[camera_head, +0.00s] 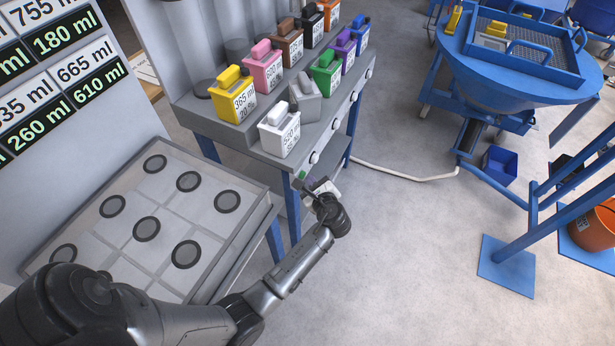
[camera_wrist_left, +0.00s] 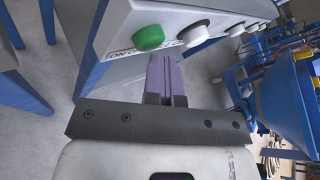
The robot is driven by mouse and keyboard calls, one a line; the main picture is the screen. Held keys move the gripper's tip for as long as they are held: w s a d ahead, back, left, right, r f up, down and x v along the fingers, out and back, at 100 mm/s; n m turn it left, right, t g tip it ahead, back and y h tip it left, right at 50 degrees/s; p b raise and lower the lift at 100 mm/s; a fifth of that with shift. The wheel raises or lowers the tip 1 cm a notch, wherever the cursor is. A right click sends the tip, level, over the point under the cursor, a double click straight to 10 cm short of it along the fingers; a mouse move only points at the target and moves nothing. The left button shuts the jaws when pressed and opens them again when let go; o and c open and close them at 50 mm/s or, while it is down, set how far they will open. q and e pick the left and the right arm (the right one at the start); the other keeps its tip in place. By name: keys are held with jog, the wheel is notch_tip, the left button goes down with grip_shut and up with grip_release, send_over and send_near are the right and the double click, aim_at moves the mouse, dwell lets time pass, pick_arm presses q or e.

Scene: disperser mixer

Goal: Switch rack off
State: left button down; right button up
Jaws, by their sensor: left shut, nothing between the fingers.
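The rack (camera_head: 225,130) is a grey bench on blue legs with a row of round controls along its front edge. In the left wrist view, its front panel (camera_wrist_left: 125,22) carries a green button (camera_wrist_left: 149,38) at the near end, with partly hidden lettering beginning "ON" beside it. A white knob (camera_wrist_left: 194,36) sits next to the button. My left gripper (camera_head: 308,184) is at the near front corner of the rack. Its purple fingers (camera_wrist_left: 164,75) are shut and empty, just below the panel, near the green button and white knob. Contact cannot be told. My right gripper is out of view.
Several coloured containers, including a yellow one (camera_head: 233,100) and a white one (camera_head: 280,135), stand on the rack. A grey tray table (camera_head: 225,252) with dark-ringed discs is at left. A blue hopper (camera_head: 510,75) stands at right. The floor between is mostly clear.

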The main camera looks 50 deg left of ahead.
pick_arm(q)
jog(key=shift+d, duration=0.2)
jog(key=shift+p, duration=0.3)
jog(key=w+d, duration=0.2)
jog(key=d, duration=0.3)
jog(key=shift+d+p, duration=0.35)
jog(key=shift+p, duration=0.05)
dwell(0.4)
